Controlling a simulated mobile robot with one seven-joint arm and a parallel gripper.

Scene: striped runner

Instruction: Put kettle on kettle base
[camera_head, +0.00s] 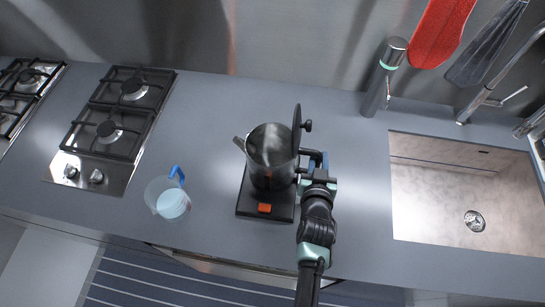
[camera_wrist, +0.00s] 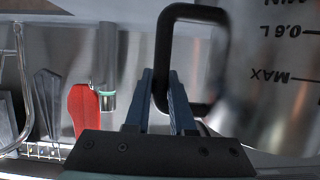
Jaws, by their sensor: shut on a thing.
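My gripper (camera_head: 318,172) is at the kettle's right side, shut on the handle. In the wrist view, the fingers (camera_wrist: 168,95) close around the black handle (camera_wrist: 195,12), with the kettle wall (camera_wrist: 275,85) and its level marks to the right.
A clear jug (camera_head: 168,200) with a blue handle stands left of the base. A gas hob (camera_head: 115,125) lies farther left. A sink (camera_head: 465,205) is at the right, with a grey cylinder (camera_head: 382,80) behind.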

